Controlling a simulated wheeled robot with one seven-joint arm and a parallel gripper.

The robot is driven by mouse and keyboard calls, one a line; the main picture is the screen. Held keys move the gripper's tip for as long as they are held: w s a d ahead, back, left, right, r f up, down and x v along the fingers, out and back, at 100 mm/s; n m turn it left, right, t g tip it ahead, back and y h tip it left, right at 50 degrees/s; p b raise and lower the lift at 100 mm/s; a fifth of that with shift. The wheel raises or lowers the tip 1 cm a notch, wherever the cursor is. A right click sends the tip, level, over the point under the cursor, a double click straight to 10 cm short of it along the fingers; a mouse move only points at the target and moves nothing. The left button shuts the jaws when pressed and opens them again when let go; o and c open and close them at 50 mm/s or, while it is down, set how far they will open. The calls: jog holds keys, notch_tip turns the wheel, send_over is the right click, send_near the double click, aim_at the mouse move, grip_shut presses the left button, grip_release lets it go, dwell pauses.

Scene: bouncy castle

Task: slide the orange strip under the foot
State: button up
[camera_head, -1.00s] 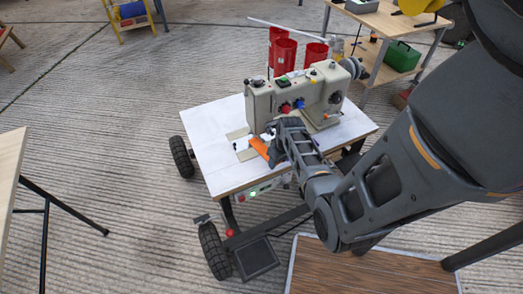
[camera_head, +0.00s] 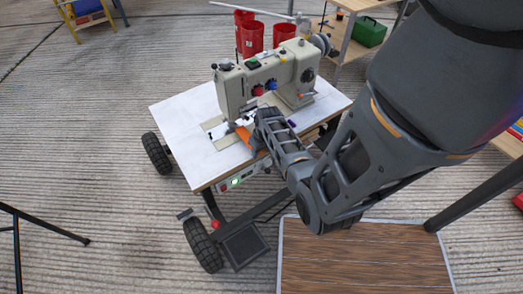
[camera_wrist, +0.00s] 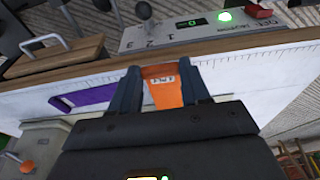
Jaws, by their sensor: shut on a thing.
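The sewing machine (camera_head: 268,78) stands on a white-topped wheeled table (camera_head: 180,115). The orange strip (camera_head: 244,136) lies at the table's front, its far end close to the needle area. In the wrist view the orange strip (camera_wrist: 163,88) sits between the two fingers of my gripper (camera_wrist: 164,82), which is shut on it. In the head view my gripper (camera_head: 262,132) is at the strip's right side, partly hidden by my own wrist. The foot is too small and covered to make out, so I cannot tell whether the strip is under it.
A purple piece (camera_wrist: 85,97) lies on the tabletop beside my gripper. A control box (camera_wrist: 200,30) with a green light is at the table's front edge. Red cylinders (camera_head: 250,38) stand behind the machine. A pedal (camera_head: 245,248) is below. The tabletop's left part is clear.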

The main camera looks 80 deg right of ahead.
jog(key=shift+b+x, duration=0.6)
jog(key=shift+x, duration=0.2)
jog(key=shift+w+d+f+b, duration=0.1)
jog(key=shift+w+d+b, duration=0.4)
jog(key=shift+d+b, duration=0.2)
jog(key=shift+w+d+b, duration=0.55)
jog(key=shift+d, duration=0.15)
jog(key=shift+w+d+b, duration=0.5)
jog(key=shift+w+d, duration=0.4)
jog(key=shift+d, duration=0.25)
jog(key=o, duration=0.9)
